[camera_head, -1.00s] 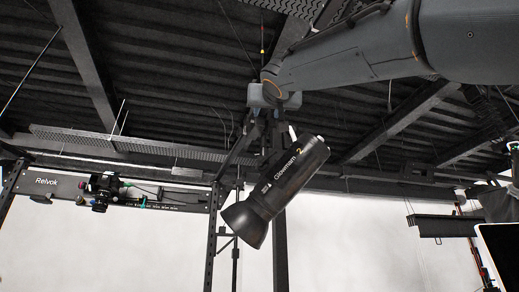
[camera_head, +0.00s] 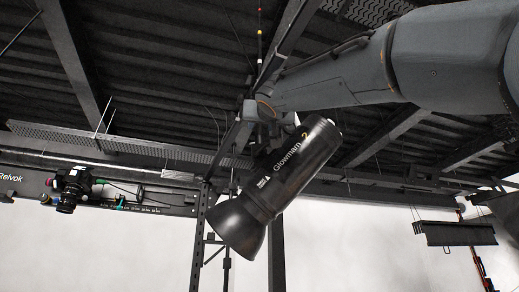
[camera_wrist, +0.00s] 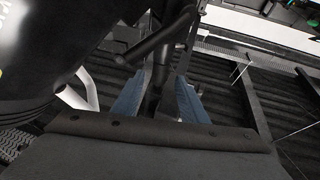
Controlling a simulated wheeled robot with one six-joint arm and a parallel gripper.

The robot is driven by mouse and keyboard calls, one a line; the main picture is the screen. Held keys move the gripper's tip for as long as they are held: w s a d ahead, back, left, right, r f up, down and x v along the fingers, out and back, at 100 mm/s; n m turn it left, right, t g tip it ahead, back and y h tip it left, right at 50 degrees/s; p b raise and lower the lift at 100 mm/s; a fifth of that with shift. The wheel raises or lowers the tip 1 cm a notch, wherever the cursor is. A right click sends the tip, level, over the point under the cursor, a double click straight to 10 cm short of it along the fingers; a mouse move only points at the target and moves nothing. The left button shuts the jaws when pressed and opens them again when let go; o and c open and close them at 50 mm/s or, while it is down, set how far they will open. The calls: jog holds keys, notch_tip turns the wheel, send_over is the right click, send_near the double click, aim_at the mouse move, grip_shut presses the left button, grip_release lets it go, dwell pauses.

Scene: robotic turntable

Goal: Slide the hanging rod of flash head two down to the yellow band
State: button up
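Flash head two (camera_head: 285,175) is a black cylinder marked "Glowmarn 2". It hangs tilted in the head view, with its flared end down left. It fills the upper left of the wrist view (camera_wrist: 50,45). My gripper (camera_head: 262,112) is at the mount above and behind it. In the wrist view its two blue-grey fingers stand either side of a dark upright part (camera_wrist: 158,75) of the mount. Whether they press on it cannot be told. A thin hanging rod (camera_head: 260,50) rises above my gripper, with a yellow band (camera_head: 260,33) and a red mark higher up.
A dark corrugated ceiling with beams (camera_head: 75,70) is overhead. A rail with a camera (camera_head: 75,188) runs at the left. A dark upright post (camera_head: 277,255) stands behind the flash head. A hanging bracket (camera_head: 455,233) is at the right.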

aim_at(260, 127)
jog(key=shift+p+x, duration=1.45)
jog(key=shift+x, duration=0.95)
jog(key=shift+d, duration=0.1)
